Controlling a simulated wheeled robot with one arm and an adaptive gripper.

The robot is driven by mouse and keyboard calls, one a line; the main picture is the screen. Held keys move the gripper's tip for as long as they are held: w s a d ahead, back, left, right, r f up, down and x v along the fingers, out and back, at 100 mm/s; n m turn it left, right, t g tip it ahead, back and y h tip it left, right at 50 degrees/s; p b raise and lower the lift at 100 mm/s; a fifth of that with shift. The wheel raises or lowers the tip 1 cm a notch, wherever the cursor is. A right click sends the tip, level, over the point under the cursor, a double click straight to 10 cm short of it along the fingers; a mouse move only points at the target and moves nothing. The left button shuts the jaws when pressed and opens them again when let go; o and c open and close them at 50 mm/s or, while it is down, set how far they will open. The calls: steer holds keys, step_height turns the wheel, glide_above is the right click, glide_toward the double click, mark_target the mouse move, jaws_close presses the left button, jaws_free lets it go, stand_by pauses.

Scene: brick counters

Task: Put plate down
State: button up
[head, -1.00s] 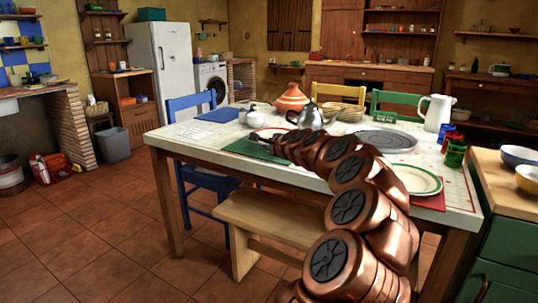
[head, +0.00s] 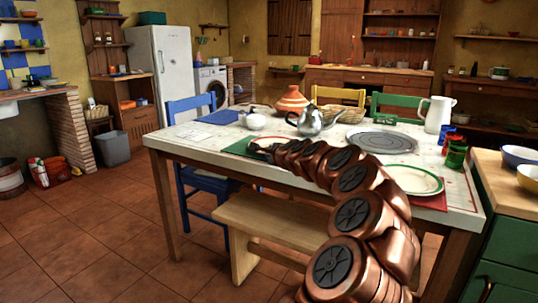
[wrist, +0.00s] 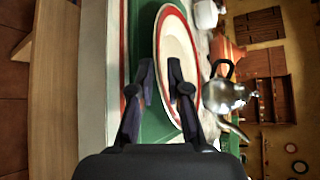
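The plate, white with a red rim (wrist: 178,45), lies over the green placemat (wrist: 140,30) in the wrist view. In the head view the placemat (head: 237,147) is at the table's near left, and my arm partly hides the plate. My gripper (wrist: 160,64) has its two dark fingers apart. The plate's near rim passes between them, one finger over the mat side and one over the plate's face. I see a gap between the fingertips and cannot see a firm grip on the rim.
The dining table (head: 190,135) also holds a silver teapot (head: 318,122), an orange tagine (head: 292,99), a white pitcher (head: 438,114), a grey round mat (head: 382,142) and another plate (head: 412,180). A wooden bench (head: 270,222) stands at the near side.

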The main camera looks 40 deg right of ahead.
steer(key=shift+s+a+r, duration=0.1)
steer(key=shift+s+r, duration=0.15)
steer(key=shift+s, duration=0.1)
steer(key=p+v, duration=0.3)
steer(key=v, duration=0.8)
steer(key=shift+s+a, duration=0.1)
steer(key=shift+a, duration=0.05)
